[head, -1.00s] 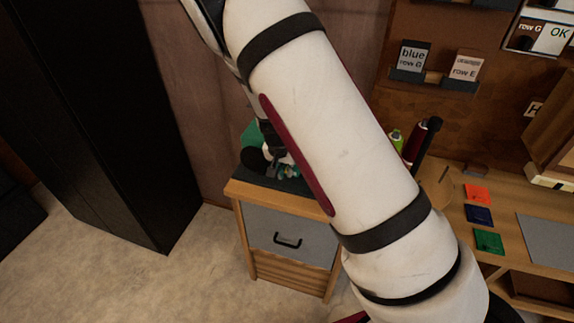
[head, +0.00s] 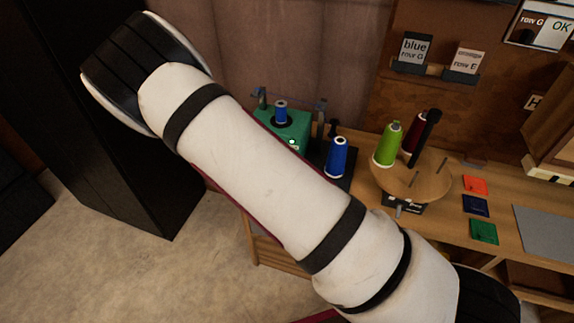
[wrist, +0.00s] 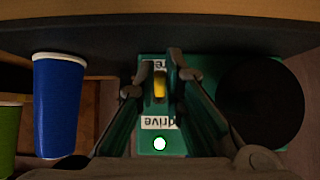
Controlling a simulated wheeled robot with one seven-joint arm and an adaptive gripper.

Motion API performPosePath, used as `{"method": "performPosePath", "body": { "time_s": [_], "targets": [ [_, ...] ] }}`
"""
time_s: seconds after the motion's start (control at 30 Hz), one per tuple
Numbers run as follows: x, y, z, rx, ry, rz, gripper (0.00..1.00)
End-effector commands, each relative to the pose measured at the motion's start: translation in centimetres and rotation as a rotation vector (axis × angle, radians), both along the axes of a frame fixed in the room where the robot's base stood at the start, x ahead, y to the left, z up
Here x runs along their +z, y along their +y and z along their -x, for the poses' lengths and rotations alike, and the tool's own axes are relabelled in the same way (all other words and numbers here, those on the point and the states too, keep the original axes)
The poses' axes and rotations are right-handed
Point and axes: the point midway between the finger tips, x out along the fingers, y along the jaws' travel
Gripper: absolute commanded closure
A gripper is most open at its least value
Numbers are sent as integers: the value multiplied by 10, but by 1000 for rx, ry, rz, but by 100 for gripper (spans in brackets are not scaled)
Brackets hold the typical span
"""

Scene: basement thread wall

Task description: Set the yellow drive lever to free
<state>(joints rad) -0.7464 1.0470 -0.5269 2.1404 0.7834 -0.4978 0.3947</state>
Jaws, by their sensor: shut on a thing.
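The yellow drive lever (wrist: 159,84) stands upright on a green machine in the wrist view, between two labels. The label below it reads "drive" (wrist: 160,122); the label above (wrist: 158,66) is mostly hidden by the fingers. My gripper (wrist: 167,80) is shut on the lever, with a fingertip on each side. A white round light (wrist: 159,143) glows below the drive label. In the head view the green machine (head: 296,133) shows behind my arm, which hides the lever and my gripper.
A large blue spool (wrist: 60,105) stands left of the machine in the wrist view, with a green one (wrist: 8,135) beyond. A black disc (wrist: 262,104) lies at right. The head view shows a round wooden stand (head: 422,182) with spools and a black cabinet (head: 100,180) at left.

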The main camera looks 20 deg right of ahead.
Motion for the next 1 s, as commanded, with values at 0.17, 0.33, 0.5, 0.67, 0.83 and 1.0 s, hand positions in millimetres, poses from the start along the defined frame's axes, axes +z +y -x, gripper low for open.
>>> {"method": "performPosePath", "body": {
  "time_s": [0.17,0.33,0.5,0.67,0.83,1.0],
  "targets": [
    [-1,0,0,-1,-5,3,100],
    [-1,0,0,-1,-4,3,100],
    [-1,0,0,-1,-3,2,70],
    [-1,0,0,-1,-3,2,70],
    [1,1,1,0,-4,3,70],
    [13,11,12,2,-5,0,70]
  ]
}}
